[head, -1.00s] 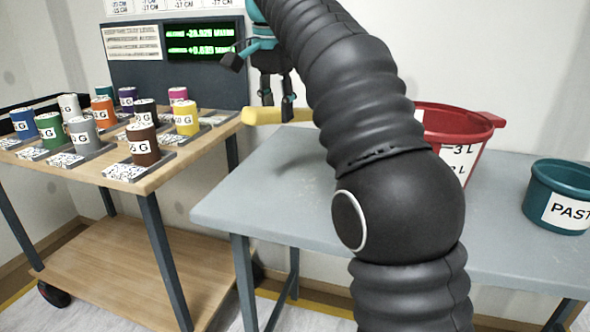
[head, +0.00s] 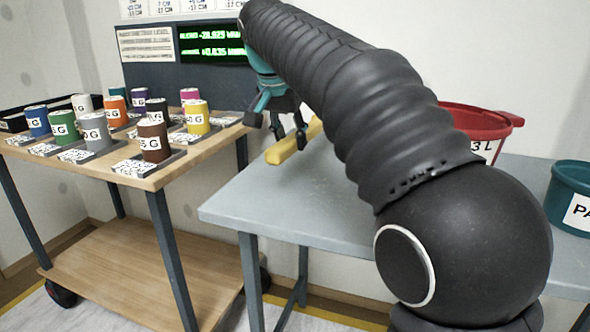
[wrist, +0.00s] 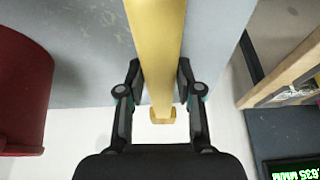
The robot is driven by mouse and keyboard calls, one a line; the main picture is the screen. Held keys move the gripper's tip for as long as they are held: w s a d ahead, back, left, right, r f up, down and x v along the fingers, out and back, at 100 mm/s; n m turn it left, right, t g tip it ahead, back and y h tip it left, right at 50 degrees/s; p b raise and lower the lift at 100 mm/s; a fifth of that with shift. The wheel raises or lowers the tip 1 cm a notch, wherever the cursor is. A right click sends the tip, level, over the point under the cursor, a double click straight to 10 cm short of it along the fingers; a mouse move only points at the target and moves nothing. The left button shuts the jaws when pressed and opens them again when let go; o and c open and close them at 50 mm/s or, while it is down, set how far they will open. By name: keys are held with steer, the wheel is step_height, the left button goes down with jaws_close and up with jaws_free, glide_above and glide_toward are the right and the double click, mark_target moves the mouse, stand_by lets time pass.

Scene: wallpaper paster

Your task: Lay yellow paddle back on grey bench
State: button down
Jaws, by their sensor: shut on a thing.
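The yellow paddle (head: 287,148) is over the left back part of the grey bench (head: 255,205), low to its top. I cannot tell whether it touches the bench. My gripper (head: 290,138) points down and is shut on the paddle. In the wrist view the paddle (wrist: 157,45) runs between the two fingers of my gripper (wrist: 158,78), with a wider block at its lower end. The grey bench top (wrist: 80,45) shows on both sides of it. My arm hides part of the bench and the paddle's far end in the head view.
A red bucket (head: 470,118) and a teal paste tub (head: 575,195) stand on the bench's right part. A wooden cart (head: 150,178) with several coloured cans and a display (head: 210,45) stands to the left. The bench's left front is clear.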

mark_target(294, 178)
steer(key=shift+f+b, duration=0.5)
steer(key=shift+f, duration=2.45)
steer(key=shift+f, duration=0.25)
steer(key=c, duration=0.8)
jaws_free()
steer(key=shift+o, duration=0.2)
steer(key=shift+b, duration=0.5)
